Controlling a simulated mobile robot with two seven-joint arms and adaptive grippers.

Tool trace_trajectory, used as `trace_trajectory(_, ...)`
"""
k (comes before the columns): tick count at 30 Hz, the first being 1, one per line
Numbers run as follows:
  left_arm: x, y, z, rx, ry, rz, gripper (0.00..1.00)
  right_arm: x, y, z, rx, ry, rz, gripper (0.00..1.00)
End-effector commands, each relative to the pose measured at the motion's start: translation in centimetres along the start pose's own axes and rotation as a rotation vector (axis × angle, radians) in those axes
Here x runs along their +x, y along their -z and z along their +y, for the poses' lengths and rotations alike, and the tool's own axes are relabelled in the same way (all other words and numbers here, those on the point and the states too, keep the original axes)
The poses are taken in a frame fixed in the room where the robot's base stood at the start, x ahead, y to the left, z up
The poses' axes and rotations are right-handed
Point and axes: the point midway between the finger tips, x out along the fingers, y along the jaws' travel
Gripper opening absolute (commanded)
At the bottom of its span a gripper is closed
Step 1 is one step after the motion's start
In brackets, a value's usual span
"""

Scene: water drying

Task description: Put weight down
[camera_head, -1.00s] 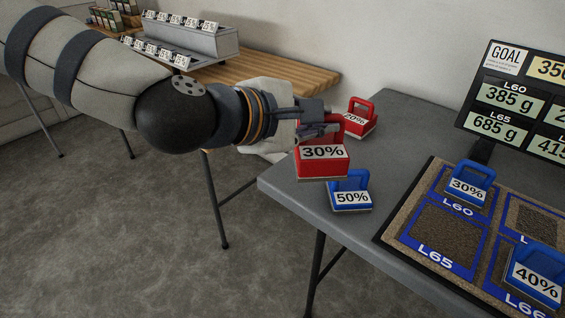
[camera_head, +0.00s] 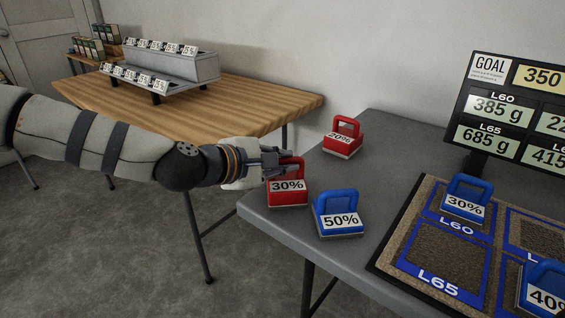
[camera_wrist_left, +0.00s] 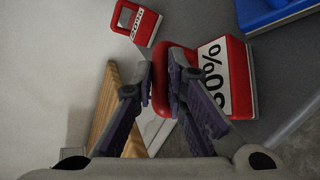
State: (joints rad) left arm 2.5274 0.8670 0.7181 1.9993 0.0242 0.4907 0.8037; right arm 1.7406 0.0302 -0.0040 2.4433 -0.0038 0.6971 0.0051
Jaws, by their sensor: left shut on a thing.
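The red 30% weight (camera_head: 287,193) is at the left edge of the grey table (camera_head: 391,150), upright. My left gripper (camera_head: 290,167) is shut on its handle. In the left wrist view the red weight (camera_wrist_left: 240,75) shows beyond the fingers (camera_wrist_left: 165,88). I cannot tell for sure whether its base touches the table. The blue 50% weight (camera_head: 338,215) stands just right of it. The red 20% weight (camera_head: 343,138) stands farther back on the table. My right gripper is not in view.
A board with soil squares (camera_head: 447,245) holds the blue 30% (camera_head: 467,199) and 40% (camera_head: 545,290) weights. A goal display (camera_head: 510,115) stands behind it. A wooden table (camera_head: 230,100) with a grey stepped rack (camera_head: 165,70) is at the back left. Grey table between the weights is clear.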

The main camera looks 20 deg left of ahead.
Motion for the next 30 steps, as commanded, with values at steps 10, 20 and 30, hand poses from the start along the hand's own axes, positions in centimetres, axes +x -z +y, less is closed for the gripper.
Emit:
trace_trajectory(10,0.0,0.0,-0.1,0.001,-0.002,-0.001,0.33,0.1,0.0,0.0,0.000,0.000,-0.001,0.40)
trace_trajectory(20,-0.1,-0.2,0.3,0.002,-0.004,-0.001,0.33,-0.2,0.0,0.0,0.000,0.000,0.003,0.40)
trace_trajectory(30,-7.3,-0.5,1.0,0.001,-0.014,-0.003,0.33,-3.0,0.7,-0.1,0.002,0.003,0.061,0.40)
